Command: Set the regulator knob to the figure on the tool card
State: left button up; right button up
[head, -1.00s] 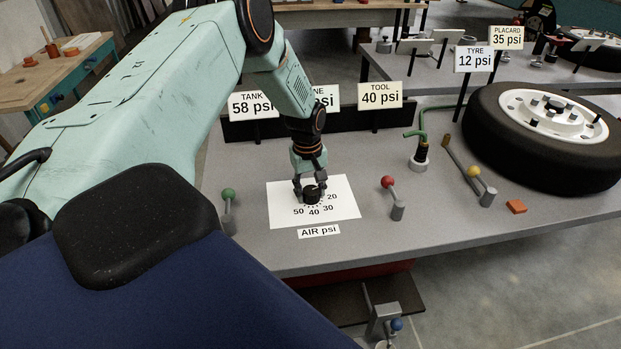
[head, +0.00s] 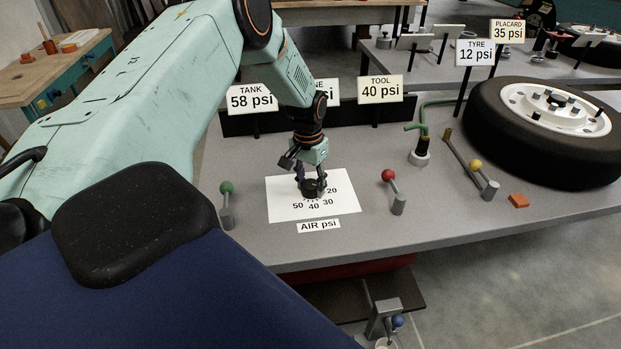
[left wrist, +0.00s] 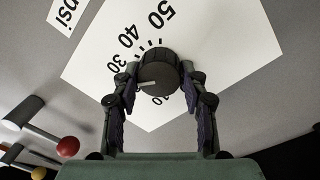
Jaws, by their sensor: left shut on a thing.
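The black regulator knob (head: 313,190) stands on a white dial sheet (head: 283,207) marked with pressure figures, above an "AIR psi" label. It also shows in the left wrist view (left wrist: 158,77), where a pale line crosses its face toward the left; I cannot tell exactly which figure it marks. My left gripper (head: 312,184) comes down over the knob, its two fingers shut on the knob's sides, as the left wrist view (left wrist: 158,88) also shows. The tool card (head: 380,89) reads 40 psi and stands behind the dial. My right gripper is not in view.
A green-balled lever (head: 227,204) stands left of the dial, a red-balled lever (head: 392,190) right of it. Further right are a green pipe fitting (head: 420,148), a yellow-balled lever (head: 484,179), an orange block (head: 518,200) and a tyre (head: 500,140). The tank card (head: 251,98) reads 58 psi.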

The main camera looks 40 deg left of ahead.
aim_at(312, 182)
pick_arm(q)
jog(key=m+b, duration=0.1)
jog(key=m, duration=0.4)
jog(key=shift+w+m, duration=0.1)
jog(key=shift+m, duration=0.2)
jog(key=m+b, duration=0.1)
jog(key=m, duration=0.4)
jog(key=shift+d+m, duration=0.1)
jog(key=shift+m, duration=0.2)
jog(key=o, duration=1.2)
jog(key=shift+c, duration=0.2)
notch_tip(312, 182, up, 12)
jog(key=shift+w+a, duration=0.15)
jog(key=shift+a, duration=0.05)
